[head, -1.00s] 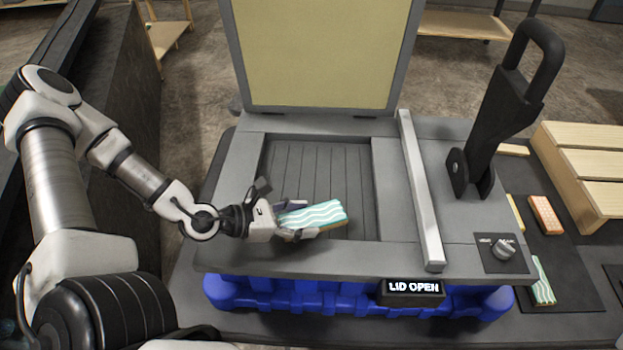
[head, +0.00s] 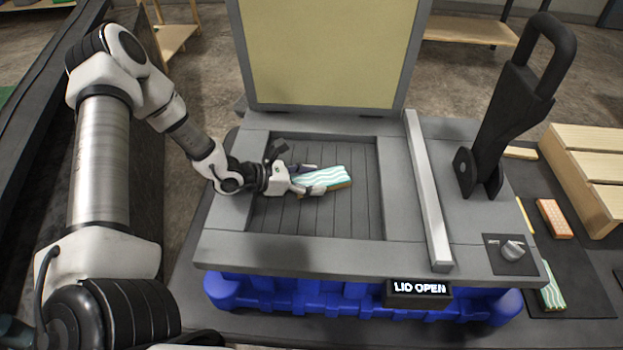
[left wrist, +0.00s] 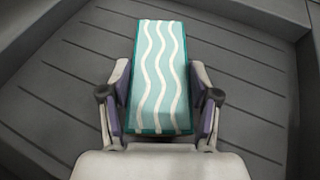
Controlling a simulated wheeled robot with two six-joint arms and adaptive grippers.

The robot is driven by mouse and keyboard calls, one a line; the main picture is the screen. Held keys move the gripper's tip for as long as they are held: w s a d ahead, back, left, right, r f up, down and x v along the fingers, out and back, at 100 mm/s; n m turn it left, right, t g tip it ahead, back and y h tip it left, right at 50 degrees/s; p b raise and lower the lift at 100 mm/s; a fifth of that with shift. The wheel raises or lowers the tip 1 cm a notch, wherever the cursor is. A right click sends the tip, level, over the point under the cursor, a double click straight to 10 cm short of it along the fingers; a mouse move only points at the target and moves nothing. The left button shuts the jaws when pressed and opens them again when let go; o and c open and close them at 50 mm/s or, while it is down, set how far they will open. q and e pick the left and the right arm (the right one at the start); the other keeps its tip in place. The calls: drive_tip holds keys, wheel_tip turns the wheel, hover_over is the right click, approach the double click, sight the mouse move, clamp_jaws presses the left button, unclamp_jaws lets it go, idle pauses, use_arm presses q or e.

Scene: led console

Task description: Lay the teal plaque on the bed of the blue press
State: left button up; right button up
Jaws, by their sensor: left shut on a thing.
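The teal plaque with white wavy lines (head: 328,177) is held by my left gripper (head: 305,180), which is shut on its two long sides. In the left wrist view the plaque (left wrist: 160,75) lies lengthwise between the fingers (left wrist: 160,98), over the grooved bed. The blue press (head: 270,292) has its lid (head: 325,50) up, and its display reads "LID OPEN". The grooved grey bed (head: 300,222) is empty below the plaque. I cannot tell whether the plaque touches the bed. My right gripper is not in view.
A metal bar (head: 428,190) and a tall black lever (head: 508,110) stand right of the bed. A knob (head: 512,250) sits at the front right. An orange block (head: 553,218), another teal wavy piece (head: 551,286) and a wooden rack (head: 590,165) lie further right.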

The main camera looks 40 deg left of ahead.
use_arm(q)
drive_tip(key=shift+s+f, duration=0.1)
drive_tip(key=shift+f, duration=0.05)
drive_tip(key=o, duration=1.2)
